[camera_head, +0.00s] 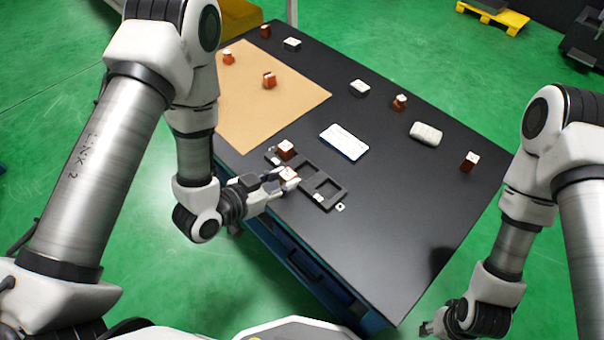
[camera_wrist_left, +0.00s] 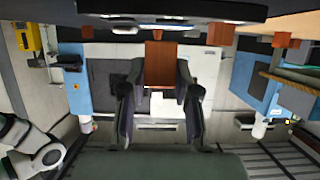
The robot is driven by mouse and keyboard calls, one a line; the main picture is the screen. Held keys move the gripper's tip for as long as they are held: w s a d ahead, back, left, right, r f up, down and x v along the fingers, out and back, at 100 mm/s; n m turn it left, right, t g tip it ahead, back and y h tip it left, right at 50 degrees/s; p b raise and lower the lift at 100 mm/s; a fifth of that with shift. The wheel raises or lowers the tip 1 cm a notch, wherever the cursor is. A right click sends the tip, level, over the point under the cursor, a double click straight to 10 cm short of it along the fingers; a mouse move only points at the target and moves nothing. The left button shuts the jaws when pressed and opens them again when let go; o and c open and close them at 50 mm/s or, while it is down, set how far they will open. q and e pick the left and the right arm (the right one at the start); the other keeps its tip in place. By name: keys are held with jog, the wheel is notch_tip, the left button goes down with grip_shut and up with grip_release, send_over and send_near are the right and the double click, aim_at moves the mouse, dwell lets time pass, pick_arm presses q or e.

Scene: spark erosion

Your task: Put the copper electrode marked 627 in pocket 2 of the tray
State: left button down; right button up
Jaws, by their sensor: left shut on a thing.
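My left gripper (camera_head: 286,178) is shut on a copper electrode (camera_head: 290,173) beside the near side of the dark tray (camera_head: 329,202). In the left wrist view the held electrode (camera_wrist_left: 160,66) sits between the two fingers (camera_wrist_left: 160,85). Its marking is too small to read. Another copper electrode (camera_head: 286,149) stands at the tray's far-left part. The tray's middle and right pockets look empty; my gripper partly hides the tray's near side. Several more copper electrodes stand on the table, one at the right (camera_head: 469,162). My right gripper (camera_head: 432,327) hangs low, off the table, its fingers unclear.
A white-screened tablet or card (camera_head: 343,142) lies behind the tray. A brown mat (camera_head: 300,98) covers the far left of the black table (camera_head: 400,240). The table's right front is clear.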

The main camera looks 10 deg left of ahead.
pick_arm(q)
jog(key=w+d, duration=0.1)
jog(key=w, duration=0.3)
jog(key=w+d, duration=0.1)
jog(key=w, duration=0.1)
jog(key=shift+w+d+f+b, duration=0.25)
jog(key=shift+w+d+b, duration=0.1)
jog(key=shift+w+f, duration=0.15)
jog(key=shift+f, duration=0.1)
notch_tip(320, 180, down, 3)
jog(key=shift+f+b, duration=0.1)
jog(key=shift+b, duration=0.65)
jog(key=c, duration=0.8)
grip_release()
jog(key=shift+c, duration=0.2)
